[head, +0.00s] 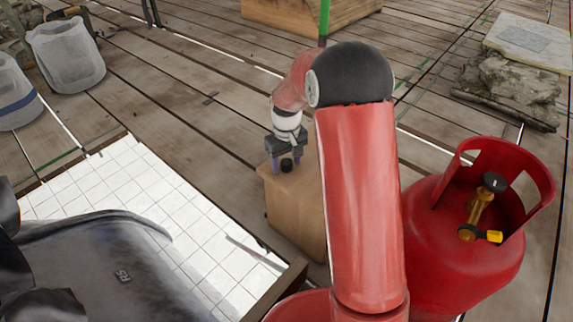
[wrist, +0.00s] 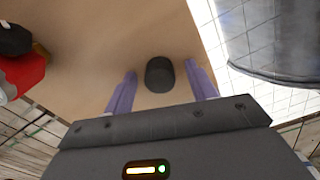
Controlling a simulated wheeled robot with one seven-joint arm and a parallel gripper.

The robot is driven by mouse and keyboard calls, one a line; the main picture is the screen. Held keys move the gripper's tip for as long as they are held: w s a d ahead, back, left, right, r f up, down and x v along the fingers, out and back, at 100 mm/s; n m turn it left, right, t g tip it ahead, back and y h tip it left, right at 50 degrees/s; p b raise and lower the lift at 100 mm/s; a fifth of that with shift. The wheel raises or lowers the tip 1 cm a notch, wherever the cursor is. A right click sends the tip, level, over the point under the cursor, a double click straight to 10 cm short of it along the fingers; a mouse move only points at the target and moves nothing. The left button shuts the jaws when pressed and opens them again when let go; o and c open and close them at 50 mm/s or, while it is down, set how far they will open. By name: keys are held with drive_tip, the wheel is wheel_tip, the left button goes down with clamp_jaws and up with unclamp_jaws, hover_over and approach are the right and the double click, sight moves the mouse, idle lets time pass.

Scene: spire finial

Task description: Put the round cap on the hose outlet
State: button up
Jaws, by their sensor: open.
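A small dark round cylinder, which looks like the round cap (wrist: 160,74), stands on a wooden box (wrist: 110,40). My gripper (wrist: 161,80) is open, with one purple finger on each side of the cap and a gap on both sides. In the head view my gripper (head: 286,160) points down over the box, with the dark cap (head: 286,165) between its fingers. A red gas bottle (head: 480,255) stands at the right. Its brass valve (head: 478,212) has a black knob and a yellow end piece. I cannot clearly tell the hose outlet's opening.
A white tiled surface (head: 150,195) with a large grey metal object (head: 90,260) lies left of the box. Pale bins (head: 68,58) stand at the upper left, and a stone block (head: 510,85) at the upper right. Plank floor between is mostly clear.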

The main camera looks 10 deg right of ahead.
sight(286, 161)
drive_tip(key=shift+c, duration=0.4)
drive_tip(key=c, duration=1)
drive_tip(key=shift+o, duration=0.2)
drive_tip(key=shift+r, duration=0.1)
wheel_tip(286, 161, up, 20)
drive_tip(key=p, duration=0.4)
